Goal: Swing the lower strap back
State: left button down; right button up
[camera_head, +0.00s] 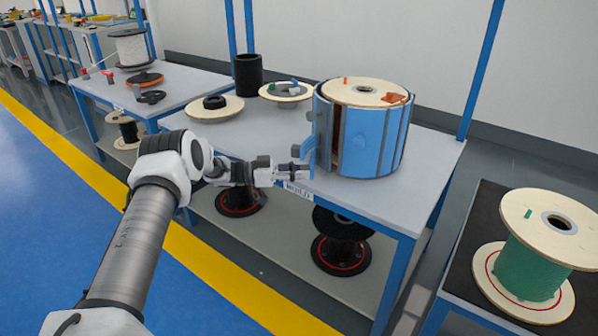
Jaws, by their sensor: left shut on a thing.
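A large spool (366,92) with pale wooden flanges stands upright on the grey workbench, wrapped in a blue cover (374,138) with dark vertical strips. The cover stands open at its left side, where a dark gap shows. A short blue strap (307,148) sticks out to the left, low on that edge. My left gripper (304,172) reaches in from the left at the bench's front edge and is shut on the lower strap's end. The exact grip is small and partly hidden by the fingers. My right gripper is out of view.
The workbench (262,124) also holds pale discs (216,107) and a black cylinder (248,75) behind my arm. Spools (341,254) sit on its lower shelf. A green spool (534,258) stands on a dark-topped table at right. A blue post (483,70) rises behind.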

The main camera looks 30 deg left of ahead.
pick_arm(q)
jog(key=shift+w+a+r, duration=0.1)
jog(key=shift+w+r, duration=0.15)
jog(key=shift+r, duration=0.15)
jog(key=c, duration=1)
grip_release()
jog(key=shift+w, duration=0.1)
jog(key=shift+o, duration=0.2)
jog(key=shift+w+f, duration=0.1)
jog(key=shift+f, duration=0.15)
jog(key=v, duration=1.2)
